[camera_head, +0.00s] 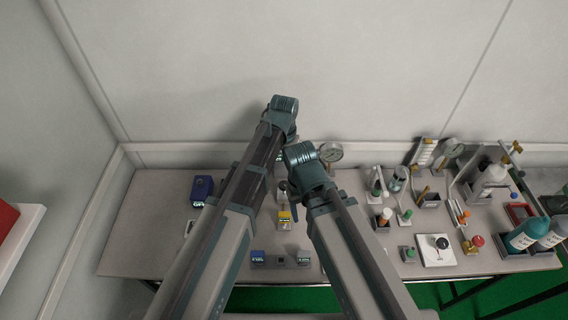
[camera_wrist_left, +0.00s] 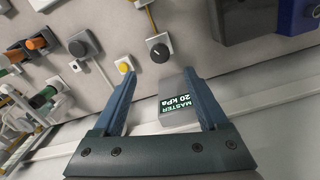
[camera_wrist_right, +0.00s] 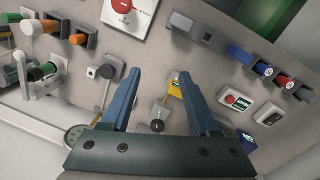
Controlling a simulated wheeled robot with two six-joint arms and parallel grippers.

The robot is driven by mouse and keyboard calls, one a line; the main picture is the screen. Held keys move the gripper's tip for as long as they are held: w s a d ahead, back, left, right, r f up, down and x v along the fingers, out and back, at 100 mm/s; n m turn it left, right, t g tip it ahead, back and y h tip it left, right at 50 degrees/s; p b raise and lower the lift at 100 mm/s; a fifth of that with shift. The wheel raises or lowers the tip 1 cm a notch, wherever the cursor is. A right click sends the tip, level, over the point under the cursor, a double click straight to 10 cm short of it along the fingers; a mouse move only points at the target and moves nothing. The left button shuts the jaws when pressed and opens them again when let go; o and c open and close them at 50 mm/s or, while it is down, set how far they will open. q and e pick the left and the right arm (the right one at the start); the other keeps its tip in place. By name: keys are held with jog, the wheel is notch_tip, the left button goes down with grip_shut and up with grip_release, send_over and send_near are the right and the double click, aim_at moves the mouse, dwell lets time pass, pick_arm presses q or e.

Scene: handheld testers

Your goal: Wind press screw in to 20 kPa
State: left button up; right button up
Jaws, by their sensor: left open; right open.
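A grey box (camera_wrist_left: 177,98) with a green-lit "MASTER 20 kPa" display shows in the left wrist view, beyond and between the fingers. Next to it are a black round knob (camera_wrist_left: 159,53) on a square block and a yellow knob (camera_wrist_left: 124,66). In the right wrist view, a black knob (camera_wrist_right: 157,126) on a short rod lies near the finger bases. I cannot tell which part is the press screw. My left gripper (camera_wrist_left: 158,74) is open and empty, above the back of the bench. My right gripper (camera_wrist_right: 159,74) is open and empty, near a yellow-fronted tester (camera_wrist_right: 175,88).
Bottles, tools and stands crowd the bench's right side, with a white pad (camera_head: 437,250) in front. A dark blue box (camera_head: 202,188) stands left. Small testers (camera_head: 303,257) line the front.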

aim_at(286, 182)
pick_arm(q)
notch_tip(286, 182, up, 4)
jog(key=p, duration=0.3)
jog(key=shift+r, duration=0.2)
pick_arm(e)
notch_tip(286, 182, up, 4)
jog(key=shift+r, duration=0.2)
jog(key=shift+o, duration=0.2)
